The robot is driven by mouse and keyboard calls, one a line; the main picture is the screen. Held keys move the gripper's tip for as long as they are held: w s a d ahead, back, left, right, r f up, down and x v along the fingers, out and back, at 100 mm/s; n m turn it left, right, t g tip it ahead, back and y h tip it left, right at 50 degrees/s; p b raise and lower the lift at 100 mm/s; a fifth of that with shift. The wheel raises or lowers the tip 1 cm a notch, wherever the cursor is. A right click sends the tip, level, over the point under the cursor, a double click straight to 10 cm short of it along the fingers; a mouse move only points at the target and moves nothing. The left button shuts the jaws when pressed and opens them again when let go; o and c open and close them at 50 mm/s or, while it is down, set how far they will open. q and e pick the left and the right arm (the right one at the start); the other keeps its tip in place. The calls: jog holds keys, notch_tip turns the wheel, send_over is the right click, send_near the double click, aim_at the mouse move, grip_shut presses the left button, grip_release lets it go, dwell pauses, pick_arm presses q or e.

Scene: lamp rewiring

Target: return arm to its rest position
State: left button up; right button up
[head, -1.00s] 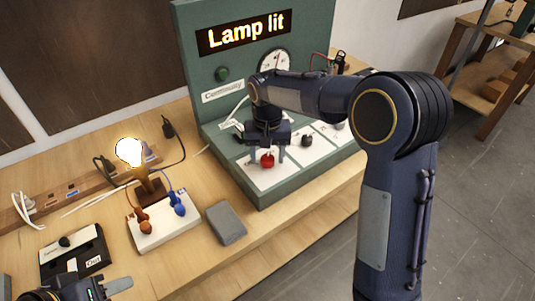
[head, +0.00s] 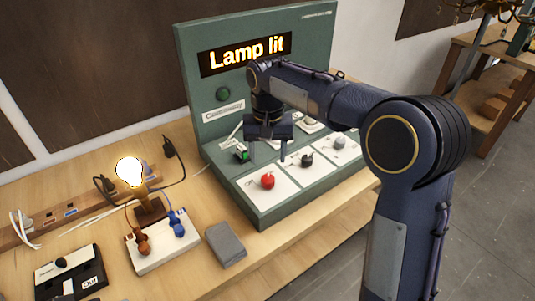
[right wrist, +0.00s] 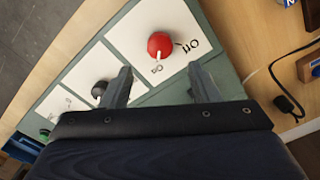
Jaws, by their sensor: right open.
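My right gripper (head: 268,158) is open and empty above the green test panel (head: 262,215). It is clear of the red knob (head: 267,180), which sits on a white plate in front of it. In the right wrist view the red knob (right wrist: 161,45) shows beyond the open fingers (right wrist: 162,85), with "Off" and another mark on its plate. The lit lamp (head: 130,171) stands on a wooden base at the left. The panel's display (head: 247,54) reads "Lamp lit". My left gripper is not in the head view now.
A dark knob (head: 306,160) and a grey knob (head: 338,142) sit further along the panel. A grey block (head: 226,244), a white terminal board (head: 162,252) with orange and blue plugs, and a black switch box (head: 70,275) lie on the bench. Cables run behind the lamp.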

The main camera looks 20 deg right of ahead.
jog(key=s+d+r+t+y, duration=0.15)
jog(key=s+d, duration=0.25)
jog(key=s, duration=0.4)
jog(key=s+d+r+t+y, duration=0.1)
jog(key=s+d+y, duration=0.15)
jog(key=s, duration=0.45)
jog(key=s+f+n+t, duration=0.1)
jog(key=s+f+t, duration=0.2)
jog(key=s, duration=1)
notch_tip(320, 180, down, 2)
jog(key=shift+a+f, duration=0.25)
jog(key=shift+a, duration=0.2)
